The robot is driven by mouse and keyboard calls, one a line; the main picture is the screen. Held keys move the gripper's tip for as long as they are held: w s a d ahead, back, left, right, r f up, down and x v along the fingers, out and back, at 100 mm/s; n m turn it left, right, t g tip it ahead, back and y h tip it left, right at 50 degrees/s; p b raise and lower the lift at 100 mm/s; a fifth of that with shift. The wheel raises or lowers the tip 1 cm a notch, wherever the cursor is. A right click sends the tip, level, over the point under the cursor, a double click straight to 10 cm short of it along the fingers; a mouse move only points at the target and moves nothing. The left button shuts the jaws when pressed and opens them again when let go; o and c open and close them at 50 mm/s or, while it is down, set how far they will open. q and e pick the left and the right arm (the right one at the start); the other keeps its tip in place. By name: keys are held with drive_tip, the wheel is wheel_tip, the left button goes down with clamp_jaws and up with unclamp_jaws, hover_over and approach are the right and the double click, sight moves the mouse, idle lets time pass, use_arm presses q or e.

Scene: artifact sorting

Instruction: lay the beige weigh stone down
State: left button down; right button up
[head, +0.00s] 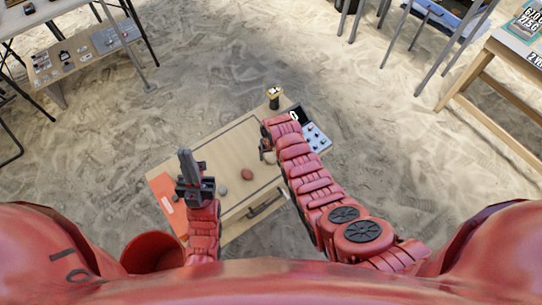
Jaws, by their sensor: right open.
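A beige stone (270,157) shows as a small pale patch on the wooden table, close to the tips of my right gripper and partly hidden by it. My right gripper (264,146) is open; whether it touches the stone is too small to tell. A reddish-brown stone (248,174) and a grey stone (221,190) lie on the table between my two grippers. My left gripper (189,168) stands over the table's left part, pointing up the picture. A grey upright shape is at its tip, and I cannot tell whether it is fingers or a held thing.
The table (220,152) has an orange sheet (167,201) at its left end. A black and gold object (273,97) stands at the far corner. Other tables stand farther off on open sand.

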drive_tip(key=shift+s+r, duration=0.15)
drive_tip(key=shift+r, duration=0.3)
wheel_tip(320, 180, up, 9)
drive_tip(key=s+b, duration=0.1)
drive_tip(key=b, duration=0.1)
drive_tip(key=shift+d, duration=0.25)
